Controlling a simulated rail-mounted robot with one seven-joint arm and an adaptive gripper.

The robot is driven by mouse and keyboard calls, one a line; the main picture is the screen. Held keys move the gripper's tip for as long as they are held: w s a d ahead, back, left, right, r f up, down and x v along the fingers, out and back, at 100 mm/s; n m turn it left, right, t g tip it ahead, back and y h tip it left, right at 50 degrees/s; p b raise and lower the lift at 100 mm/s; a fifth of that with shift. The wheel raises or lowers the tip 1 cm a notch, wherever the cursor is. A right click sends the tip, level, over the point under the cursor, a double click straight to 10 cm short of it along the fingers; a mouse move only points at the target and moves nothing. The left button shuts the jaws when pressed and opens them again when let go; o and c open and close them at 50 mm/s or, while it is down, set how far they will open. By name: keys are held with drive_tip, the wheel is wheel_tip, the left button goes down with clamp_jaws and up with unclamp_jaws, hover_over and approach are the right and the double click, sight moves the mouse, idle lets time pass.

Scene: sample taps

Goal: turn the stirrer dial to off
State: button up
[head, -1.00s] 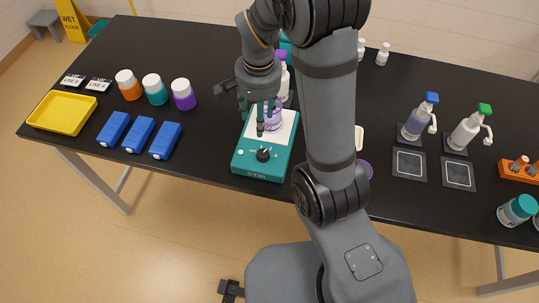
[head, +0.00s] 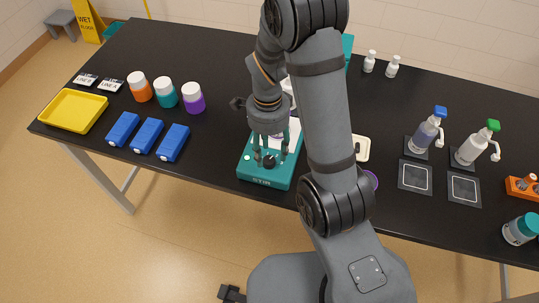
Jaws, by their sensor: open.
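The teal stirrer (head: 250,177) stands near the table's front edge, with a white top plate and the word STIR on its front. Its black dial (head: 268,162) sits on the front panel, and its pointer setting is too small to read. My gripper (head: 271,155) is open and points down over the front of the stirrer. Its two fingertips show on the left and right of the dial; I cannot tell whether they touch it. A bottle on the plate is mostly hidden behind my gripper.
My arm hides the middle of the black table. Left of the stirrer are blue blocks (head: 147,136), jars with coloured bands (head: 166,93) and a yellow tray (head: 101,108). Pump bottles (head: 426,132) stand to the right. Bare table lies between the blue blocks and the stirrer.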

sight(269, 162)
drive_tip(key=shift+s+f, duration=0.1)
drive_tip(key=shift+f, duration=1.2)
drive_tip(key=shift+c, duration=0.9)
drive_tip(key=c, duration=0.9)
drive_tip(key=shift+c, duration=0.2)
